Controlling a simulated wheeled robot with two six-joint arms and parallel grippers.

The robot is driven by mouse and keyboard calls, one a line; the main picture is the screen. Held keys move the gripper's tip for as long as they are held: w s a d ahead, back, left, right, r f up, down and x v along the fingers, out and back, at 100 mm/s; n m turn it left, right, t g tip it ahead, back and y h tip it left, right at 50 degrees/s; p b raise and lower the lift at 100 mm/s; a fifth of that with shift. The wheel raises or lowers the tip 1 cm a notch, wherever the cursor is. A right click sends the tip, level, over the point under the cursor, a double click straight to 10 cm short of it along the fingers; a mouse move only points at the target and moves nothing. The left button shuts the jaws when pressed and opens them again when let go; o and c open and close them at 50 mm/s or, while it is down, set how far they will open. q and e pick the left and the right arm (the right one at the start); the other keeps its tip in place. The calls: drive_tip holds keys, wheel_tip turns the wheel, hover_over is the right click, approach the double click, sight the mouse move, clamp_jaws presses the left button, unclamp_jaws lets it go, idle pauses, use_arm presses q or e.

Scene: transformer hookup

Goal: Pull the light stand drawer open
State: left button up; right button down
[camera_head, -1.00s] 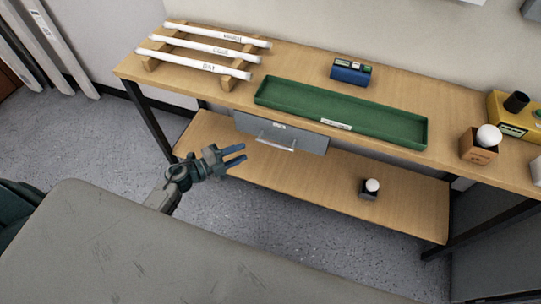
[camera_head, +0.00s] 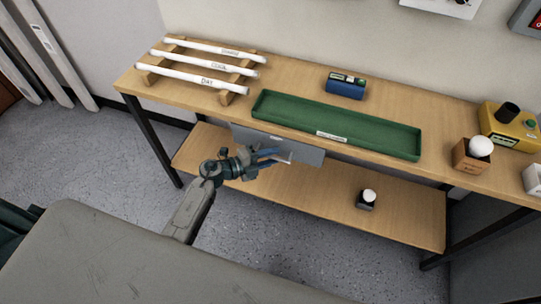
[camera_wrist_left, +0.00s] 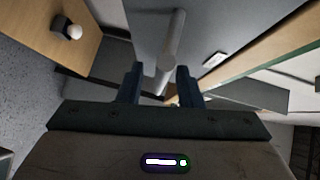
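The light stand drawer (camera_head: 308,152) is a grey box under the front edge of the wooden bench, below the green tray. It looks closed or nearly so. Its pale bar handle (camera_head: 289,158) is partly hidden by my left gripper (camera_head: 274,157), which is at the handle's left part. In the left wrist view, the handle (camera_wrist_left: 173,45) runs in between the two fingers of my left gripper (camera_wrist_left: 160,85). The fingers stand apart, with a visible gap on each side of the bar. The drawer front (camera_wrist_left: 218,25) fills the upper middle there. My right gripper is out of view.
The green tray (camera_head: 263,108) and the tube rack (camera_head: 229,97) with labelled white tubes are on the bench top (camera_head: 300,82). A small dark holder with a white bulb (camera_head: 367,200) stands on the lower shelf (camera_head: 415,222). The grey floor in front is clear.

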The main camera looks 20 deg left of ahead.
use_arm(q)
clamp_jaws()
drive_tip(key=s+p, duration=0.5)
drive_tip(key=s, duration=1.6)
drive_tip(key=shift+a, duration=0.35)
drive_tip(key=shift+w, duration=0.1)
unclamp_jaws()
